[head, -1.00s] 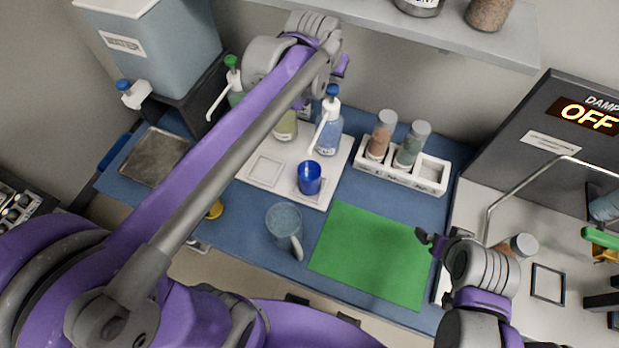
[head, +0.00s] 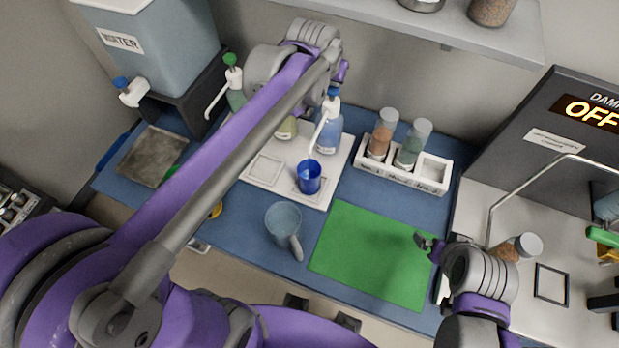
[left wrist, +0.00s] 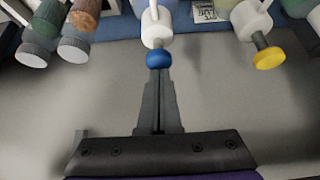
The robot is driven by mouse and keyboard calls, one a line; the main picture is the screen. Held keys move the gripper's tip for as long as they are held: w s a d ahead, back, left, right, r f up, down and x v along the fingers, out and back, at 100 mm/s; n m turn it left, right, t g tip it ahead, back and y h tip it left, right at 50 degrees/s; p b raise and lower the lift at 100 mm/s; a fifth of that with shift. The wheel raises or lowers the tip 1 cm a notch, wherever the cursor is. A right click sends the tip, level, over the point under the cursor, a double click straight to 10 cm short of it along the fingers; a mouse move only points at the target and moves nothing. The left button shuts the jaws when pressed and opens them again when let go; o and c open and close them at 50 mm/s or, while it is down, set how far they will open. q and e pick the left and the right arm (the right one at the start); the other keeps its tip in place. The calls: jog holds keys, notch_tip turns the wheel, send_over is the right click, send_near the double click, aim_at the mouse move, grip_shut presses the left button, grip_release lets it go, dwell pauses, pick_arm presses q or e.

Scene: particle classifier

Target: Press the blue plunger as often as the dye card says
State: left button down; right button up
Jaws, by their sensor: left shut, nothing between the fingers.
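The blue plunger (head: 333,91) tops a white pump on a blue bottle (head: 329,136) on the white board. A blue cup (head: 310,178) stands below its spout. In the left wrist view my left gripper (left wrist: 158,74) is shut and empty, its tips right at the blue plunger (left wrist: 159,58); I cannot tell if they touch. In the head view its fingers are mostly hidden behind my arm. My right gripper (head: 429,243) is open and empty over the green mat. A small printed card (left wrist: 205,12) shows at the wrist view's top edge, unreadable; I cannot tell if it is the dye card.
A green-topped pump (head: 233,72) and a yellow plunger (left wrist: 268,58) are close by. A rack (head: 432,181) with two capped jars stands right of the board. A clear mug (head: 284,222) is in front. The green mat (head: 362,252) is bare.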

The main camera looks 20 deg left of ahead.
pick_arm(q)
jog(key=shift+f+b, duration=0.3)
jog(key=shift+f, duration=0.4)
jog(key=shift+r, duration=0.1)
pick_arm(e)
jog(key=shift+s+f, duration=0.2)
jog(key=shift+f, duration=0.25)
pick_arm(q)
jog(key=shift+r, duration=0.1)
pick_arm(e)
jog(key=shift+w+r, duration=0.1)
pick_arm(q)
jog(key=shift+r+p, duration=1.05)
jog(key=shift+r, duration=0.7)
pick_arm(e)
jog(key=shift+w+r, duration=0.35)
jog(key=shift+r, duration=0.35)
jog(key=shift+w+r, duration=0.35)
jog(key=shift+r, duration=0.35)
